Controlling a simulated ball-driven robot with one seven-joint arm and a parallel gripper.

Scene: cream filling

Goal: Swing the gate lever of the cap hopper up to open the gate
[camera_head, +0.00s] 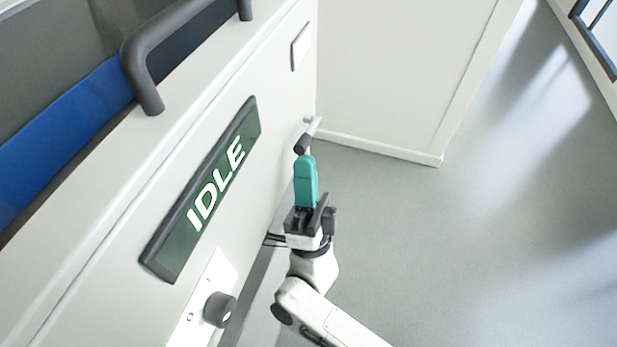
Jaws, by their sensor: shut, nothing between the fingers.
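A short lever (310,130) sticks out from the side of a white machine, with a pale metal rod and a dark grip at its near end. It looks like the gate lever. My gripper (305,164) has teal fingers that are shut and empty. Its fingertips are just below the dark grip in the picture. I cannot tell whether they touch it or how far apart they are in depth. The hopper's gate itself is not clearly visible.
The white machine (100,245) fills the left side, with an "IDLE" display (180,245), a dark knob (219,309) and a dark bar handle (138,62). A pale cabinet (395,70) stands behind the lever. Open grey floor (470,240) lies to the right.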

